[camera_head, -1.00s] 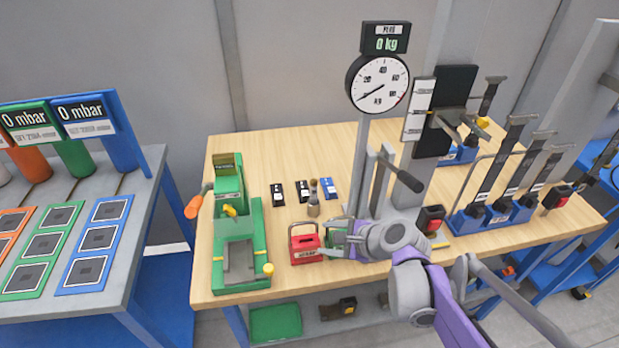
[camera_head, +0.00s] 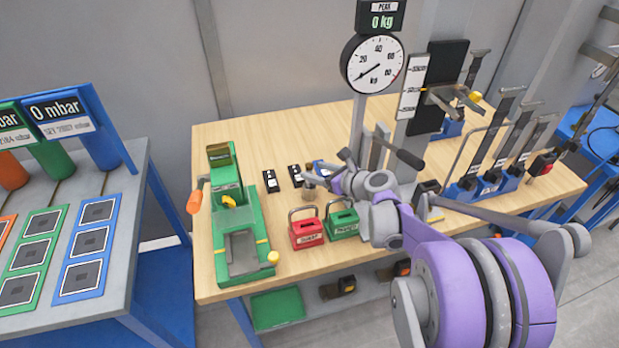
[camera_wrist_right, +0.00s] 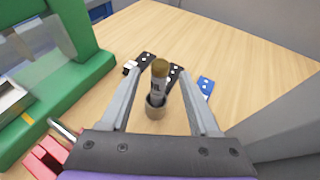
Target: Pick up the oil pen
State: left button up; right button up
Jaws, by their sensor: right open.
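My left gripper is not in view.
A green fixture (camera_head: 238,215) is to the left. Black tags (camera_head: 271,181) lie behind. A dial gauge (camera_head: 373,63) stands on a post at the back.

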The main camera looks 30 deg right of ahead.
aim_at(312, 170)
jog(key=shift+x, duration=1.55)
jog(key=shift+s, duration=0.1)
jog(key=shift+c, duration=0.6)
grip_shut()
